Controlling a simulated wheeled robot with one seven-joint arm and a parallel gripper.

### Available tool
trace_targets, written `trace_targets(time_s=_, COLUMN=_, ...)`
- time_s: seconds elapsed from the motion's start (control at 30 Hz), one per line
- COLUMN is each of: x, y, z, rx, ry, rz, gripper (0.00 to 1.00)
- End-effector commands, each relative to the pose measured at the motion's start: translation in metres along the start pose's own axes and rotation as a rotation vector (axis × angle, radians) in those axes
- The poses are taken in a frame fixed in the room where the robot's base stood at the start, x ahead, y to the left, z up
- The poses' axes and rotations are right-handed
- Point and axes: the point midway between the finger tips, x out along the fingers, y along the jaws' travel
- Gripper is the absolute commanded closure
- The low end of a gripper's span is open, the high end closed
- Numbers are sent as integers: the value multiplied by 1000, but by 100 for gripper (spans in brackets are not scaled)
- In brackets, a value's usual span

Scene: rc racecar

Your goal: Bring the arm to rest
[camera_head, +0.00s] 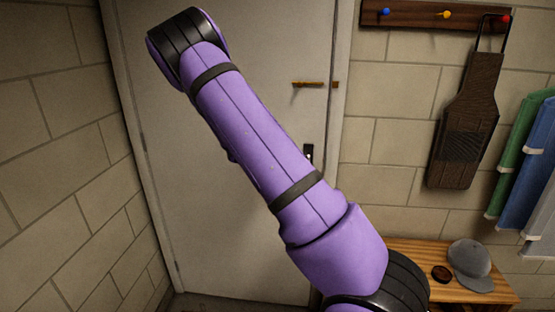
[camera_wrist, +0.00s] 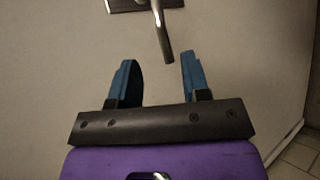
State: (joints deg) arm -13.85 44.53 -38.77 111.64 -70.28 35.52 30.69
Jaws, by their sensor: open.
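My gripper (camera_wrist: 158,80) shows in the wrist view with its two blue fingers apart and nothing between them. It faces a pale door (camera_wrist: 60,60). A metal door handle (camera_wrist: 162,35) hangs in front of it, its end just beyond and between the fingertips; I see no contact. In the head view my purple arm stretches across the door (camera_head: 235,220) from lower right to upper left, bent at a dark joint at the top. My gripper is hidden in that view.
A wooden bench (camera_head: 415,255) at lower right holds a grey cap (camera_head: 470,262) and a small dark round item (camera_head: 441,273). A brick wall (camera_head: 50,130) stands at left.

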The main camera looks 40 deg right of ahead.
Motion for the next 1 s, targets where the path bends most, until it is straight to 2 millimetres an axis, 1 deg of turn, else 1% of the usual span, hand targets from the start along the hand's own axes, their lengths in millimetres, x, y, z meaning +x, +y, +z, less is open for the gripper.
trace_targets(time_s=0.37, x=0, y=0, z=0, rx=1, ry=0, rz=-1, gripper=57)
trace_targets(time_s=0.47, x=-4, y=2, z=3, rx=14, ry=2, rz=-13, gripper=57)
trace_targets(time_s=0.53, x=-10, y=3, z=8, rx=36, ry=4, rz=-36, gripper=57)
trace_targets(time_s=0.67, x=-31, y=9, z=25, rx=106, ry=13, rz=-109, gripper=57)
trace_targets(time_s=1.0, x=-106, y=19, z=79, rx=287, ry=64, rz=-342, gripper=57)
